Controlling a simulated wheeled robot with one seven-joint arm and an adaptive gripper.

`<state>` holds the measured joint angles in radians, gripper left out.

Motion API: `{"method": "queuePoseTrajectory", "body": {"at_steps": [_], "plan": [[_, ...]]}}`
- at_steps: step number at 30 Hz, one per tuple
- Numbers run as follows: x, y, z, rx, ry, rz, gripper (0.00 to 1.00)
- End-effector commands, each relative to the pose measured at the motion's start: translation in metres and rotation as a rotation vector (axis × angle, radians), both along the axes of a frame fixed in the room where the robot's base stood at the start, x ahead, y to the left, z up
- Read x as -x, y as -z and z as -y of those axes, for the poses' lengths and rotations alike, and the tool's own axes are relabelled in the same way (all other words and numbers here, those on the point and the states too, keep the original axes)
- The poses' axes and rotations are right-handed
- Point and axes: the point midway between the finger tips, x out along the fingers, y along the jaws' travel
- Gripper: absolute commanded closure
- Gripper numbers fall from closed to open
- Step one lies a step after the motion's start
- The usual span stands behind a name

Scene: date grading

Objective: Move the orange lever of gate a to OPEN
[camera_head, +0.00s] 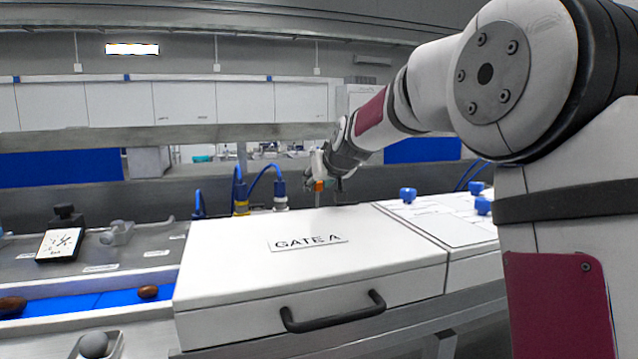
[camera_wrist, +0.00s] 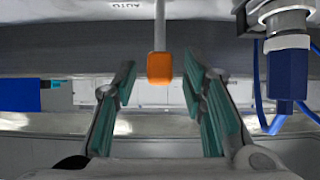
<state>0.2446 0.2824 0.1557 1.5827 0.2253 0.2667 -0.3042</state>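The orange lever (camera_head: 319,186) stands behind the white box lid marked GATE A (camera_head: 306,242). In the wrist view the lever's orange end (camera_wrist: 160,68) sits on a thin pale rod, just ahead of the fingertips and between their lines. My gripper (camera_wrist: 158,85) is open, with a green-padded finger on each side of the lever; no contact shows. In the head view my gripper (camera_head: 325,178) is small and close to the lever. Lettering that seems to read AUTO shows upside down near the rod in the wrist view; no OPEN mark is legible.
A blue connector with cable (camera_wrist: 287,75) stands close to the right of the lever in the wrist view. The lid has a black handle (camera_head: 333,312). Blue knobs (camera_head: 408,195) stand on the right panel. Dates (camera_head: 148,292) lie on a blue belt (camera_head: 75,304) at left.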

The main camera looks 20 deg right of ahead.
Motion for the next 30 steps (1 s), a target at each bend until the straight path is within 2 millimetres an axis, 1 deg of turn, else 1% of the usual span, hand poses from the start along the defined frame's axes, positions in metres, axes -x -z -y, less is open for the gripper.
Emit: {"method": "queuePoseTrajectory", "body": {"at_steps": [5, 12, 18, 24, 30], "plan": [[0.015, -0.011, 0.001, 0.000, 0.002, 0.003, 0.62], [0.057, -0.036, 0.001, 0.002, 0.002, 0.004, 0.62], [0.086, -0.053, 0.000, 0.001, 0.000, 0.002, 0.62], [0.100, -0.061, 0.000, 0.001, -0.001, 0.000, 0.62], [0.102, -0.062, 0.000, 0.000, 0.000, -0.001, 0.62]]}}
